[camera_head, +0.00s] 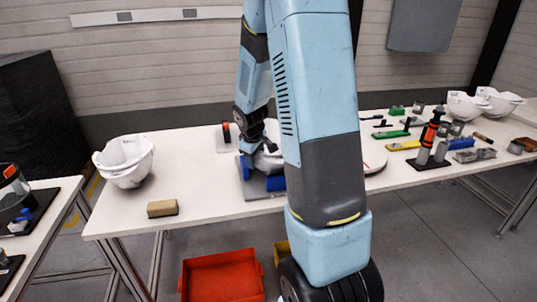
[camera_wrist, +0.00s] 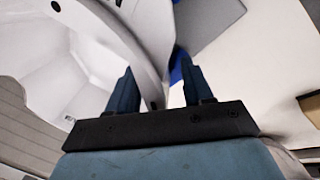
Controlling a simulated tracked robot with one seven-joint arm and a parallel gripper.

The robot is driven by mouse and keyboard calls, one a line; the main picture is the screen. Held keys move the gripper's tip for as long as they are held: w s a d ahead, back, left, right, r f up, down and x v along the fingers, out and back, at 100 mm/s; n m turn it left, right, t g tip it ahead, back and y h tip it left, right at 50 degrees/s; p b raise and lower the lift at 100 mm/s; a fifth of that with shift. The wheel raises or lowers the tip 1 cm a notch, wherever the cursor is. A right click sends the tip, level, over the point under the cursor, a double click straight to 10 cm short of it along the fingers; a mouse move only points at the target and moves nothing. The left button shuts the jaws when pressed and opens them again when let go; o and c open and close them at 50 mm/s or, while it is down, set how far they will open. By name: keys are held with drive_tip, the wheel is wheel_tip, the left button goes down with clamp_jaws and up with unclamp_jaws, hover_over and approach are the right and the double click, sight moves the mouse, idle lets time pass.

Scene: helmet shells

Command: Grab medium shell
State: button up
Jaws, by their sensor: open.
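In the wrist view, my gripper (camera_wrist: 156,70) is open, with its two dark blue fingers apart. The curved rim of a white helmet shell (camera_wrist: 140,45) passes between the fingers; I cannot tell whether they touch it. In the head view, the shell at my gripper is mostly hidden behind my arm, over a blue and grey fixture (camera_head: 262,190). White stacked shells (camera_head: 124,160) sit at the table's left end. More white shells (camera_head: 482,104) stand at the far right. I cannot tell sizes for sure.
The white table (camera_head: 205,185) holds a tan block (camera_head: 162,208) near its front edge. Tools and an orange-black bottle (camera_head: 431,135) crowd the right side. A red bin (camera_head: 222,276) is on the floor in front. The table's left middle is clear.

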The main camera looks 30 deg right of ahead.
drive_tip(key=shift+c, duration=0.3)
clamp_jaws()
idle(0.3)
